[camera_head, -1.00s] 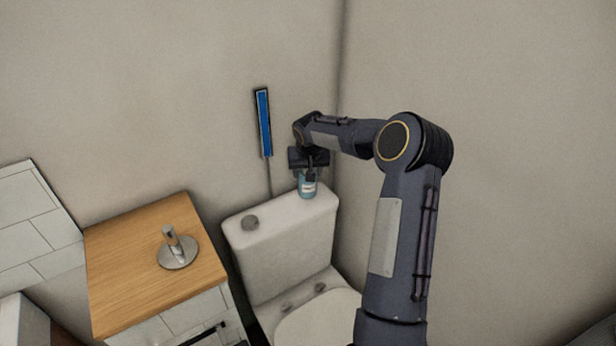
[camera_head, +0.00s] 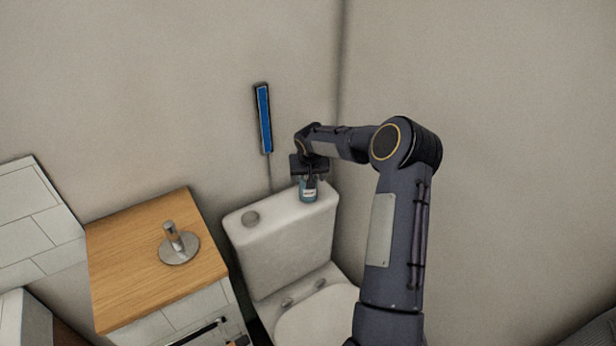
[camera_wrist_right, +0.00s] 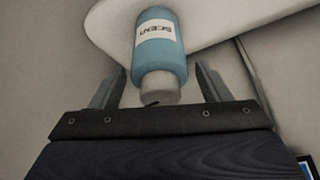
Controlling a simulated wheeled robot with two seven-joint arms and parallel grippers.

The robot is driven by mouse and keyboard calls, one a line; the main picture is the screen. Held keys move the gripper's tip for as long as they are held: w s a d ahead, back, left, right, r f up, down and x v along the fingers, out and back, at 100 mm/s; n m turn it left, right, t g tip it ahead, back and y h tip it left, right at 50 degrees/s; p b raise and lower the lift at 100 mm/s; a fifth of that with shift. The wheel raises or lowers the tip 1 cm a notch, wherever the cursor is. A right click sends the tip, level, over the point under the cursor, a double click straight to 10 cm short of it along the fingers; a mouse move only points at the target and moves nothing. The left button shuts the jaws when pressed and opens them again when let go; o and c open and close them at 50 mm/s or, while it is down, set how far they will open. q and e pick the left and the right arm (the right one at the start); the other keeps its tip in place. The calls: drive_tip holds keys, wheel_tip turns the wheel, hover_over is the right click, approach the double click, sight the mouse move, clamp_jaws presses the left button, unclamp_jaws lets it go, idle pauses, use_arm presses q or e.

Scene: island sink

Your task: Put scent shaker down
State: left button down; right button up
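The scent shaker (camera_head: 308,193) is a small blue bottle with a white label and a grey cap. It stands upright at the right end of the toilet tank lid (camera_head: 285,212). In the right wrist view the shaker (camera_wrist_right: 160,50) shows its label reading "SCENT", with the cap towards the gripper. My right gripper (camera_head: 309,177) is just above and around the shaker's top. In the wrist view its fingers (camera_wrist_right: 158,88) are spread, with a visible gap on each side of the shaker. My left gripper is not in view.
A wooden-topped cabinet (camera_head: 130,255) with a metal holder (camera_head: 178,246) stands left of the toilet. A blue-and-black strip (camera_head: 263,118) is on the wall behind. The wall corner is close behind the gripper.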

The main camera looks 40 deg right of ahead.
drive_tip(key=shift+r, duration=0.4)
drive_tip(key=b+v, duration=0.1)
drive_tip(key=v, duration=1)
drive_tip(key=s+a+r+n, duration=0.2)
drive_tip(key=s+a+r, duration=0.4)
drive_tip(key=s+a, duration=0.15)
drive_tip(key=s+a+f+n+y, duration=0.1)
drive_tip(key=s+a+y, duration=0.1)
drive_tip(key=s+a, duration=0.4)
drive_tip(key=s+a+f+n+t+y, duration=0.1)
drive_tip(key=s+a+y, duration=0.1)
drive_tip(key=s+a, duration=0.5)
drive_tip(key=s+a+f+n+y, duration=0.1)
drive_tip(key=s+a+y, duration=0.1)
drive_tip(key=s+a, duration=0.4)
drive_tip(key=shift+s+a+t, duration=0.15)
drive_tip(key=shift+s, duration=1)
drive_tip(key=shift+s+a+t, duration=0.15)
drive_tip(key=shift+s, duration=1)
